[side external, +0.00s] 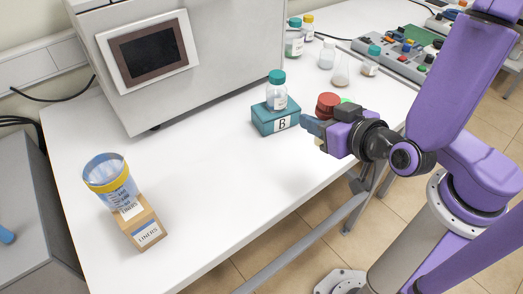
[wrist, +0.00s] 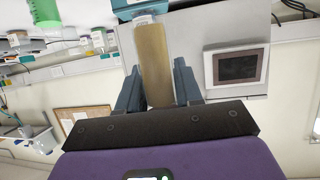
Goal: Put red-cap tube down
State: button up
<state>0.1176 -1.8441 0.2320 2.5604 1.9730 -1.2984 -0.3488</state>
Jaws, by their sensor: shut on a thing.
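My gripper (side external: 313,126) is at the right front part of the bench, just right of the teal block marked B (side external: 275,119). A red cap (side external: 328,101) shows right above my fingers in the side view; the tube's body below it is hidden by the gripper there. In the wrist view a tan, cylindrical body (wrist: 155,60), taken as the tube, sits between the two fingers of my gripper (wrist: 155,85), which are shut on it. The cap does not show in the wrist view.
A clear jar with a teal cap (side external: 277,92) stands on the block. A grey machine with a screen (side external: 148,54) stands behind. A liner box (side external: 141,224) with a yellow-rimmed cup (side external: 109,177) is at left. Bottles and flasks (side external: 327,56) stand behind right. The middle bench is clear.

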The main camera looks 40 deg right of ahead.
jog(key=w+a+f, duration=0.2)
jog(key=w, duration=0.1)
jog(key=w+a+f, duration=0.2)
jog(key=w+f, duration=0.1)
jog(key=w+a+f, duration=0.2)
jog(key=w+f, duration=0.1)
jog(key=shift+w+f, duration=0.25)
jog(key=shift+w, duration=0.15)
jog(key=shift+w+f, duration=0.2)
jog(key=shift+f, duration=1.55)
jog(key=shift+f, duration=0.2)
jog(key=o, duration=1.1)
jog(key=shift+c, duration=0.2)
jog(key=shift+r, duration=0.1)
jog(key=shift+s+a+r, duration=0.1)
jog(key=shift+s+r, duration=0.05)
jog(key=v, duration=1.1)
jog(key=shift+s+r, duration=0.15)
jog(key=shift+s, duration=0.2)
